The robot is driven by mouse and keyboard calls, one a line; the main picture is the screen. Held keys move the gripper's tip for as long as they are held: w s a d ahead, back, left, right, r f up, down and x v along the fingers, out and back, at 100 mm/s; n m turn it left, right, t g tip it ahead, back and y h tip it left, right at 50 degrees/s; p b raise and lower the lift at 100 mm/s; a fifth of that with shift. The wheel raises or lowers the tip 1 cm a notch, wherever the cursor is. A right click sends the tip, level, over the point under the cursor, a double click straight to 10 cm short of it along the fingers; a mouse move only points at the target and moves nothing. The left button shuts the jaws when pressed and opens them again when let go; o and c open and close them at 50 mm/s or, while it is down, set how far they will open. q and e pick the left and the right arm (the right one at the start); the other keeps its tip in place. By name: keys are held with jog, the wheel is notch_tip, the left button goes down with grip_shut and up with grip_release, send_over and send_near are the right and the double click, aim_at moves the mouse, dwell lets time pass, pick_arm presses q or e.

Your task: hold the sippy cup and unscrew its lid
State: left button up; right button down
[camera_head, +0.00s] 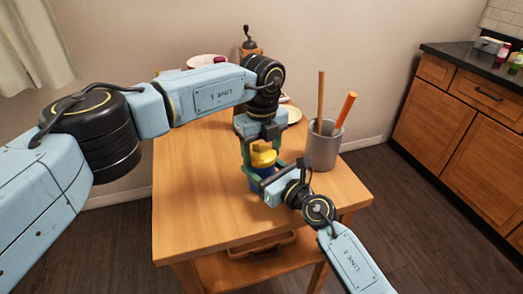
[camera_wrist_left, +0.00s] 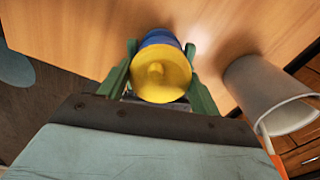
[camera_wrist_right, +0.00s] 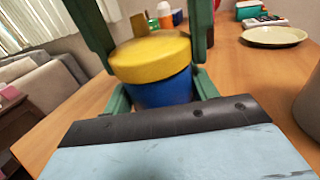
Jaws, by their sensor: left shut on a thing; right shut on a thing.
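The sippy cup has a blue body (camera_head: 261,184) and a yellow lid (camera_head: 263,156) with a spout, and stands upright on the wooden table. My left gripper (camera_head: 261,152) comes from above with its green fingers on both sides of the yellow lid, shut on it. The lid (camera_wrist_left: 160,75) and fingers also show in the left wrist view. My right gripper (camera_head: 264,178) comes in low from the right and is shut on the blue body (camera_wrist_right: 162,90). The lid sits on the body. The cup's base is mostly hidden by the right gripper.
A grey container (camera_head: 322,150) with two sticks stands just right of the grippers. A plate (camera_wrist_right: 274,36), a pepper mill (camera_head: 250,42) and other items stand at the back. The table's left front (camera_head: 195,215) is clear.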

aim_at(262, 152)
pick_arm(q)
jog(key=shift+r, duration=0.15)
jog(key=shift+r, duration=0.95)
jog(key=shift+r, duration=2)
pick_arm(e)
jog(key=shift+c, duration=1.9)
grip_release()
